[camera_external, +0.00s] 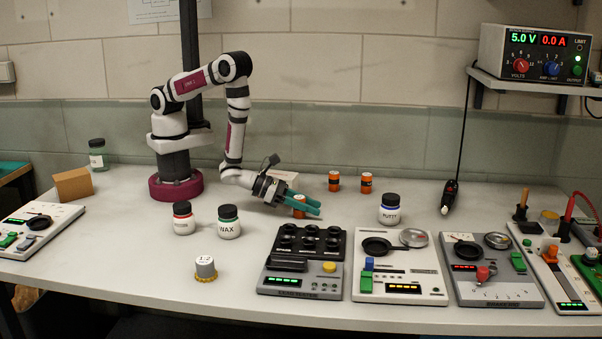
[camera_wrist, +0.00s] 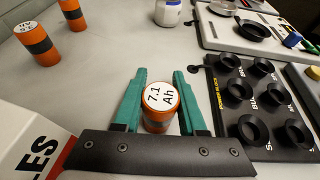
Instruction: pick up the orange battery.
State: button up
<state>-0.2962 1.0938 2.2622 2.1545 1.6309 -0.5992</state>
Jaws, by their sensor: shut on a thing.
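An orange battery (camera_external: 299,206) with a grey band and a white top is between the teal fingers of my gripper (camera_external: 312,205). In the wrist view the battery (camera_wrist: 160,97) shows the label "7.1 Ah" on its top, and my gripper (camera_wrist: 160,73) is shut on it. The battery stands roughly upright, low at the table; I cannot tell whether its base touches the surface. Two other orange batteries (camera_external: 334,181) (camera_external: 366,183) stand farther back on the table. They also show at the upper left of the wrist view (camera_wrist: 37,47).
A black-topped module with round sockets (camera_external: 308,245) lies close to the right of my gripper in the wrist view. A WAX jar (camera_external: 229,222), a red-labelled jar (camera_external: 183,218) and a PUTTY jar (camera_external: 390,209) stand nearby. The front left-middle table is mostly clear.

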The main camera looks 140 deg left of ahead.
grip_shut()
jog(key=shift+r, duration=0.1)
